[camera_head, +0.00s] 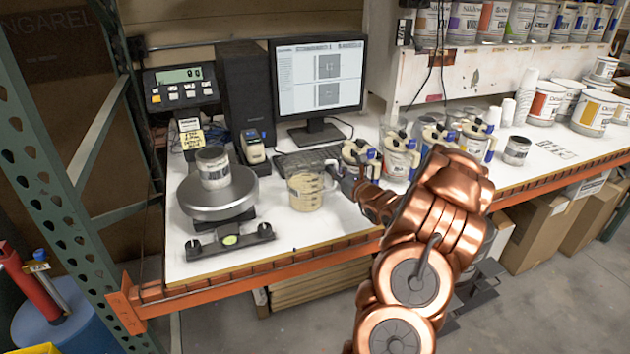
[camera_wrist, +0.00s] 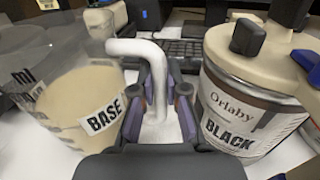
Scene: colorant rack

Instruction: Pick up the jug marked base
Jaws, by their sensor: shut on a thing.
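The jug marked BASE (camera_head: 305,192) is clear, with scale marks and a cream-coloured filling, and looks upright near the front of the worktop. In the wrist view the jug (camera_wrist: 70,100) is at the left, with its BASE label facing me. Its pale bent handle (camera_wrist: 140,46) runs down between the fingers of my gripper (camera_wrist: 158,98). The gripper is shut on this handle. In the head view my gripper (camera_head: 346,182) is just right of the jug. I cannot tell whether the jug's bottom touches the worktop.
A can marked Orlaby BLACK (camera_wrist: 245,100) stands close right of my gripper. A scale with a round plate (camera_head: 215,196) and a can on it is left of the jug. The keyboard (camera_head: 307,160) and monitor (camera_head: 317,80) are behind. Several colorant cans stand to the right.

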